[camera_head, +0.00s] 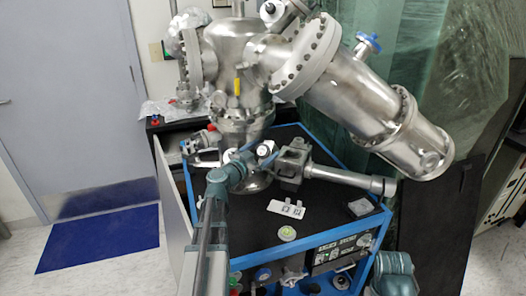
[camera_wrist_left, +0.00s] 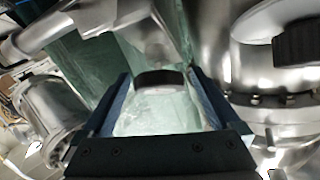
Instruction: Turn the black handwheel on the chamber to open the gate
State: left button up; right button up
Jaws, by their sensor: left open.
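The chamber (camera_head: 240,60) is a shiny steel vessel on a black-topped, blue-edged cart. My left gripper (camera_head: 265,153) reaches in from the lower left to the chamber's lower front. In the left wrist view the left gripper (camera_wrist_left: 158,82) is open, its two blue-grey fingers apart. A round black-rimmed piece with a pale face, which looks like the handwheel (camera_wrist_left: 160,77), shows between the fingers. I cannot tell if the fingers touch it. In the head view a small pale disc (camera_head: 265,150) shows at the gripper; I cannot tell if it is the same piece. My right gripper is out of view.
A large steel tube (camera_head: 365,100) juts right from the chamber. A thinner horizontal tube (camera_head: 350,178) crosses above the black cart top (camera_head: 330,205). A pale plate (camera_head: 286,208) lies there. A dark part (camera_wrist_left: 298,42) sits at the wrist view's upper right. The blue floor mat (camera_head: 100,238) is clear.

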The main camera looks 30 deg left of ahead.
pick_arm(q)
jog(key=c, duration=1.4)
jog(key=shift+n+y, duration=0.3)
